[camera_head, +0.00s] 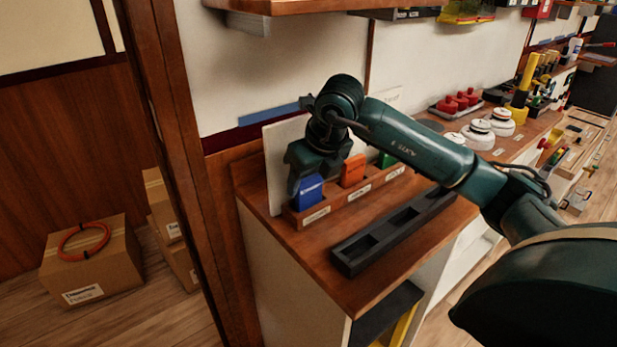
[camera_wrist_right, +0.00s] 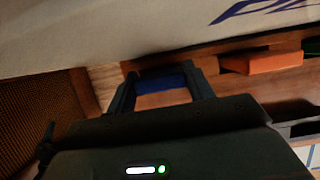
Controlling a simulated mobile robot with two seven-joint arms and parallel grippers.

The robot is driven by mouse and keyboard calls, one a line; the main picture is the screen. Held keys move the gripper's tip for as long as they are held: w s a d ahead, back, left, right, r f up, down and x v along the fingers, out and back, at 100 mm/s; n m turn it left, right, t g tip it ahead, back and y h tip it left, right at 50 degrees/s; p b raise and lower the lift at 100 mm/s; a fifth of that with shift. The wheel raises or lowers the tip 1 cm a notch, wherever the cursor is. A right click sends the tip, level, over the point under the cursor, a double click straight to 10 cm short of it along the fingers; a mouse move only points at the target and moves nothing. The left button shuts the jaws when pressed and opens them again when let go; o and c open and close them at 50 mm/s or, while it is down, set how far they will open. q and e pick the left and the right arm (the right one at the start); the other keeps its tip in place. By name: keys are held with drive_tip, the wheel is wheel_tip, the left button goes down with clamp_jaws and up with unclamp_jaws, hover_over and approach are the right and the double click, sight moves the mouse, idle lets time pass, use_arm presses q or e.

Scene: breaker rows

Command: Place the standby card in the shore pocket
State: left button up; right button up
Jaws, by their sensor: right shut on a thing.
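A wooden card rack (camera_head: 345,201) with small labels stands on the cabinet top. A blue card (camera_head: 309,196) is at its left end, an orange card (camera_head: 353,170) in the middle and a green card (camera_head: 387,160) at the right. I cannot read which is the standby card or which pocket is shore. My right gripper (camera_head: 306,178) is above the rack's left end, shut on the blue card, whose lower part is at the rack. The right wrist view shows the blue card (camera_wrist_right: 162,84) between the two fingers. My left gripper is out of view.
A long black tray (camera_head: 345,262) with several recesses lies in front of the rack. A pale board (camera_head: 274,170) stands behind the rack. White round domes (camera_head: 478,134) and red knobs (camera_head: 460,101) are farther right. Boxes (camera_head: 92,266) stand on the floor at left.

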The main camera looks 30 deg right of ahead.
drive_tip(key=shift+f, duration=0.1)
drive_tip(key=o, duration=1)
drive_tip(key=shift+c, duration=0.2)
drive_tip(key=shift+r, duration=0.35)
drive_tip(key=v, duration=1.1)
drive_tip(key=shift+s+r+p, duration=0.15)
drive_tip(key=shift+r+p, duration=0.15)
drive_tip(key=shift+p, duration=0.1)
